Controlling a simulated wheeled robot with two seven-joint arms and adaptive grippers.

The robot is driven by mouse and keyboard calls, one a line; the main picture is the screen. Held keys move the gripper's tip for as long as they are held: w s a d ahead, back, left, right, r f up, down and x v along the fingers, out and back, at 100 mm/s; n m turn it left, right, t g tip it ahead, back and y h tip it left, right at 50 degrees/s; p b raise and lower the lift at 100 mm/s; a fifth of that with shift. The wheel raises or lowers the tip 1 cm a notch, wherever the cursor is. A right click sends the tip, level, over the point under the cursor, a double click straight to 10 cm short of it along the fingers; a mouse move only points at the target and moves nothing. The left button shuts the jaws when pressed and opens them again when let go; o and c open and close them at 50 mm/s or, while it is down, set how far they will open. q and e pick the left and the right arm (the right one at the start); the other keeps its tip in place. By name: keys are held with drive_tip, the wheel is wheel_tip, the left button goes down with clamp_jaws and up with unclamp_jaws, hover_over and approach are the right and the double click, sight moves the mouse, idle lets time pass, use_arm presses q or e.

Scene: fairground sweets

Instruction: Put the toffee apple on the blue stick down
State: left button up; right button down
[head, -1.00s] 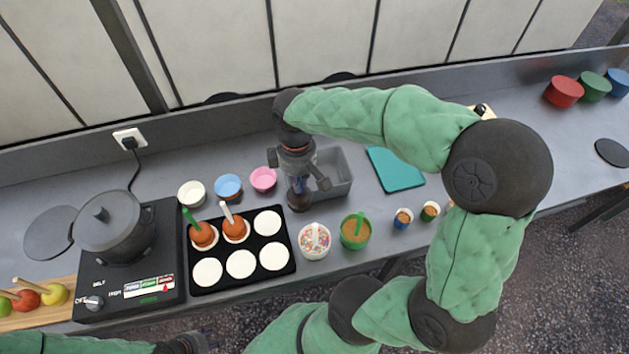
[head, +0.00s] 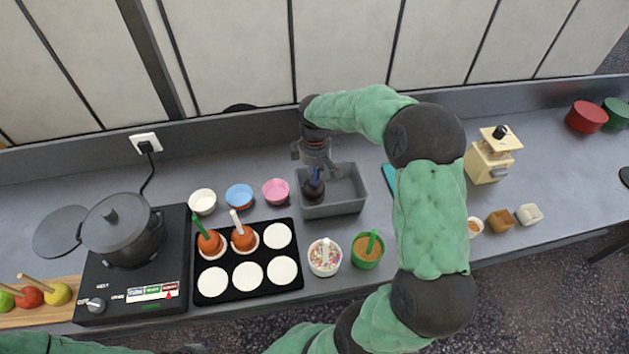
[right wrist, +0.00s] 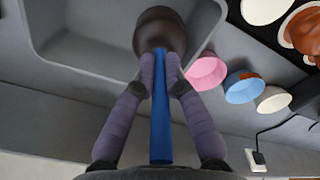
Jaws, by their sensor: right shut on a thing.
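The toffee apple on the blue stick (head: 313,190) is dark brown and hangs apple-down at the left end of the grey bin (head: 347,208). My right gripper (head: 314,170) is shut on its blue stick. In the right wrist view the fingers (right wrist: 160,75) close around the blue stick (right wrist: 161,120), with the dark apple (right wrist: 160,30) beyond them, over the bin (right wrist: 75,60). Whether the apple touches the bin floor I cannot tell. My left gripper (head: 192,349) only just shows at the bottom edge; its jaws are not clear.
A black tray (head: 250,296) with white discs holds two brown apples, on green (head: 209,243) and white (head: 243,238) sticks. White, blue and pink bowls (head: 276,191) stand left of the bin. A sprinkle cup (head: 324,258) and green cup (head: 367,252) stand in front. A pot (head: 122,235) sits on the hob.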

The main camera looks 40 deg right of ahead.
drive_tip(key=shift+w+d+f+b, duration=0.1)
drive_tip(key=shift+d+f+b, duration=0.1)
drive_tip(key=shift+f, duration=0.75)
drive_tip(key=shift+w+d+f+b, duration=0.1)
drive_tip(key=shift+f+b, duration=0.05)
drive_tip(key=shift+f, duration=0.75)
drive_tip(key=shift+f, duration=0.15)
drive_tip(key=c, duration=1.3)
unclamp_jaws()
wheel_tip(320, 180, up, 12)
drive_tip(key=shift+r+p, duration=0.15)
drive_tip(key=shift+p, duration=1)
